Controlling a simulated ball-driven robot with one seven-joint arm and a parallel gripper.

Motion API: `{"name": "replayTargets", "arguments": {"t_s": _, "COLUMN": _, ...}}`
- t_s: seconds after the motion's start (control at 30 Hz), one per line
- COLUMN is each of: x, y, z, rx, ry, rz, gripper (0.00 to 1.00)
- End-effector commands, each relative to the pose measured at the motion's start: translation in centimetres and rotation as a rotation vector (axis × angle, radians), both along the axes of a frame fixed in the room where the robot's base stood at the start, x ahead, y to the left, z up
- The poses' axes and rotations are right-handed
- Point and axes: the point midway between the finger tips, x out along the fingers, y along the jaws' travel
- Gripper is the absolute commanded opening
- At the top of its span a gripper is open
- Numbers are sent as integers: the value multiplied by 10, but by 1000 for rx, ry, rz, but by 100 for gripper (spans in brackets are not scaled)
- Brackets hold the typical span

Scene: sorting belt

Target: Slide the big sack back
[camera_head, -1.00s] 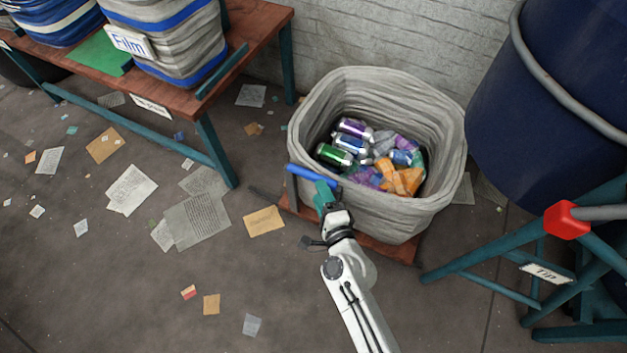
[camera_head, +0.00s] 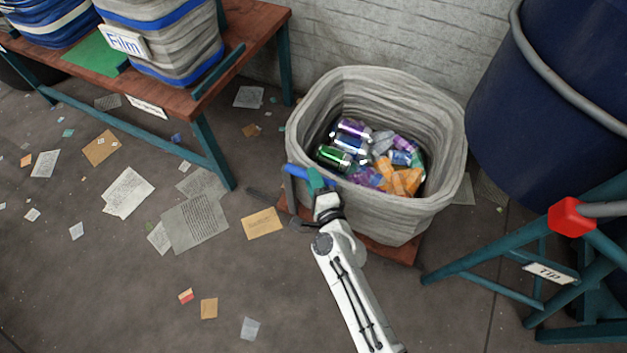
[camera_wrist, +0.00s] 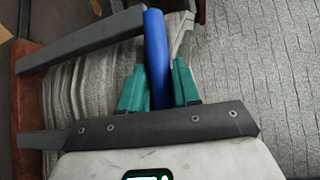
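The big sack (camera_head: 420,205) is a grey fabric bin, open at the top, standing on a low red-brown wooden base (camera_head: 390,250) near the white wall. Several crushed cans and coloured wrappers (camera_head: 375,158) lie inside it. A blue handle bar (camera_head: 298,171) on a dark bracket is at its front left rim. My gripper (camera_head: 316,180) is at the right end of this bar. In the wrist view, my teal fingers (camera_wrist: 159,88) are on both sides of the blue bar and look closed on it. The fingers' far sides are hidden.
A wooden bench (camera_head: 245,45) with striped sacks and a "Film" sign stands at the left. A large dark blue drum (camera_head: 550,110) and a teal frame with a red cap (camera_head: 572,217) stand at the right. Papers (camera_head: 195,222) litter the floor at the left.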

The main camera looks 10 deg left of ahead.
Motion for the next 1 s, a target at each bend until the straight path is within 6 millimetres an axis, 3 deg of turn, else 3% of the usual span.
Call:
{"name": "replayTargets", "arguments": {"t_s": 0.3, "x": 0, "y": 0, "z": -1, "rx": 0, "ry": 1, "rz": 0, "gripper": 0}}
{"name": "replayTargets", "arguments": {"t_s": 0.67, "x": 1, "y": 4, "z": -1, "rx": 0, "ry": 2, "rz": 2, "gripper": 0}}
{"name": "replayTargets", "arguments": {"t_s": 1.0, "x": 26, "y": 70, "z": -2, "rx": 1, "ry": 1, "rz": 4, "gripper": 0}}
